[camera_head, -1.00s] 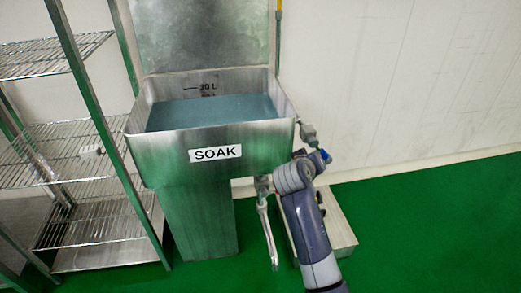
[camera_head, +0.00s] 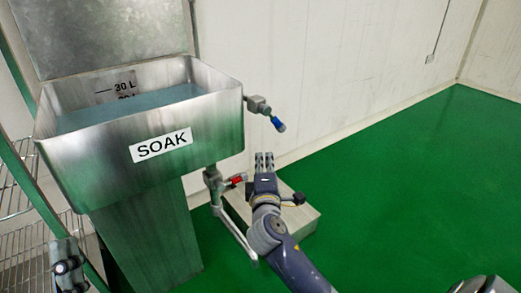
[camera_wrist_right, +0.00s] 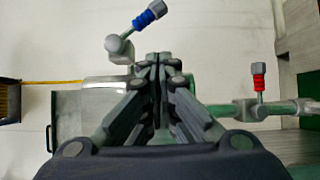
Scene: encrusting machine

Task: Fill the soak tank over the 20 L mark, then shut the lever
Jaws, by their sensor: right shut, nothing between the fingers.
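The steel soak tank (camera_head: 110,155), labelled SOAK, stands at the left in the head view with bluish water (camera_head: 130,108) in it. The 30 L mark (camera_head: 122,87) is above the water; the lower mark is at the waterline and only partly readable. A blue-handled lever (camera_head: 277,123) is on the tank's right side, and also in the wrist view (camera_wrist_right: 145,18). A red-handled lever (camera_head: 237,180) is on the pipe below, also in the wrist view (camera_wrist_right: 259,80). My right gripper (camera_head: 264,158) is shut and empty, below the blue lever and apart from it. My left gripper (camera_head: 68,265) shows partly at bottom left; its jaws are unclear.
A wire shelf rack (camera_head: 20,190) stands at the left. A low pale box (camera_head: 300,220) is on the floor behind my right arm. The green floor (camera_head: 420,190) is clear at the right, up to the white wall (camera_head: 330,60).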

